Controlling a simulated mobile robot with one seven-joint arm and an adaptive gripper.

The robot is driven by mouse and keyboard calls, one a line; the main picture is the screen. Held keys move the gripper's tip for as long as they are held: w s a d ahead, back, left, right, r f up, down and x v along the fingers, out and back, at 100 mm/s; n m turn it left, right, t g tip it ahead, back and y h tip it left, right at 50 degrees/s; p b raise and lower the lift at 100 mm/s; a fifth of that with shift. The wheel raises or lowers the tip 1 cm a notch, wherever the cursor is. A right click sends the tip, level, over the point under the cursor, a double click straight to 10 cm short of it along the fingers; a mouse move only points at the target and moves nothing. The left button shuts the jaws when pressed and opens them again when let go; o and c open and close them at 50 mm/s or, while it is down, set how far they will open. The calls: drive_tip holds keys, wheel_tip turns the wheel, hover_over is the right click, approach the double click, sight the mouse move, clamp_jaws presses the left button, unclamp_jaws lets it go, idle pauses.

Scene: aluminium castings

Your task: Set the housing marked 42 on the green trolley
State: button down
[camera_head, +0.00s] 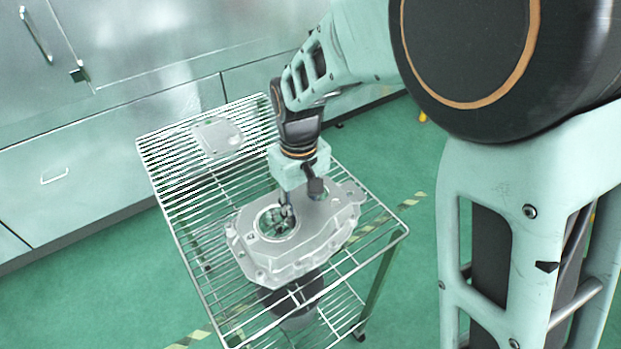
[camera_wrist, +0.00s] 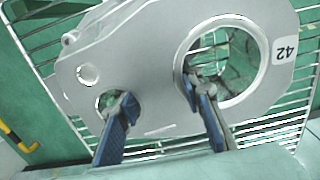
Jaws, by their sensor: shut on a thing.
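The grey cast housing marked 42 (camera_head: 330,232) is at the middle of the wire-topped trolley (camera_head: 168,165). Its label shows at the right in the wrist view (camera_wrist: 285,50). My gripper (camera_head: 301,198) comes down on it from above. In the wrist view, one blue finger reaches into the small hole and the other into the large round bore. My gripper (camera_wrist: 160,95) is shut on the web between them. The housing looks roughly level over the wires; whether it touches them I cannot tell. Its underside is hidden.
A flat grey cast cover (camera_head: 218,138) lies at the back left of the top shelf. A dark round container (camera_head: 292,305) stands below, under the housing. Bare wires lie to the left and front. Steel cabinets (camera_head: 90,170) stand behind the trolley.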

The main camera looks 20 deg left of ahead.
sight(301, 204)
drive_tip(key=shift+w+f, duration=0.1)
drive_tip(key=shift+f, duration=0.3)
drive_tip(key=c, duration=1.3)
unclamp_jaws()
wheel_tip(301, 204, up, 12)
drive_tip(key=shift+f+p, duration=0.1)
drive_tip(key=shift+p, duration=0.45)
